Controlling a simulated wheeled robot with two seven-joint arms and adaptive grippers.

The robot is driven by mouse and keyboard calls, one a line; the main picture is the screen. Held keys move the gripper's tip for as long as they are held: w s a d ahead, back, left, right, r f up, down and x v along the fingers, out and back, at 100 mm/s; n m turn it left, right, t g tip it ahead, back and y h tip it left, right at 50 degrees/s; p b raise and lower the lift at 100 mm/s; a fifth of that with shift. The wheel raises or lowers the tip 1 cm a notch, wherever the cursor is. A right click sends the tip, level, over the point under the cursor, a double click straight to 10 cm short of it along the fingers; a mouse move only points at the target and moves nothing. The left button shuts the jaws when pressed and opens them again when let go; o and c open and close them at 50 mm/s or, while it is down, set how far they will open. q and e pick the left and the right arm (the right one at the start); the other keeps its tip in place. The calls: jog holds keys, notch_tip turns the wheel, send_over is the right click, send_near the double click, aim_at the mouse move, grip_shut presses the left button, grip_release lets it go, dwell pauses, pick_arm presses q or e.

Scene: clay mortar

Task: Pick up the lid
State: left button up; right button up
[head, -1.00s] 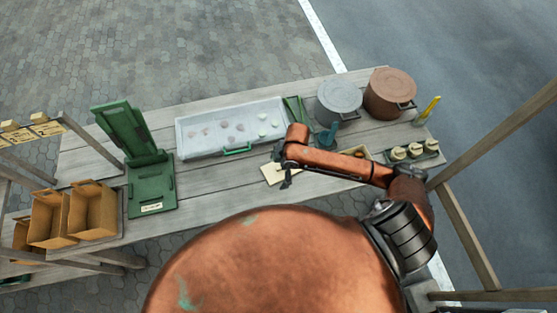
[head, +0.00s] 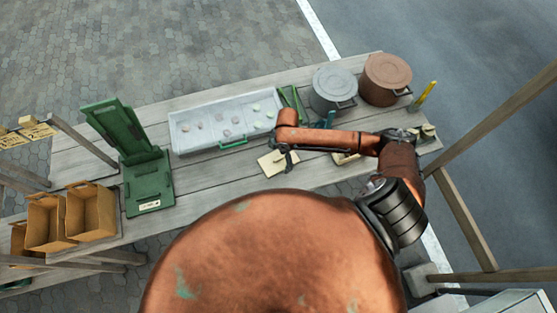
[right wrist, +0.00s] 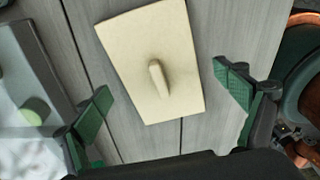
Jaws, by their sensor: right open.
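The lid is a flat, cream-coloured rectangle with a raised bar handle in its middle. It lies on the grey plank table in the head view (head: 268,166) and fills the upper middle of the right wrist view (right wrist: 135,50). My right gripper (head: 287,166) is over the right part of the lid in the head view. In the right wrist view my right gripper (right wrist: 165,100) is open, its green-padded fingers apart on either side of the lid's near end, with nothing between them touching. My left gripper is not in view.
A pale tray (head: 190,148) with small pieces stands left of the lid. A grey pot (head: 333,88) and a brown pot (head: 387,78) stand at the back right. A green folding stand (head: 150,185) and cardboard boxes (head: 92,212) are at the left. Bare planks lie left of the lid.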

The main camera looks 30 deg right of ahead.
jog(key=c, duration=1.2)
jog(key=shift+s+f, duration=0.1)
jog(key=shift+s, duration=0.05)
jog(key=shift+c, duration=0.8)
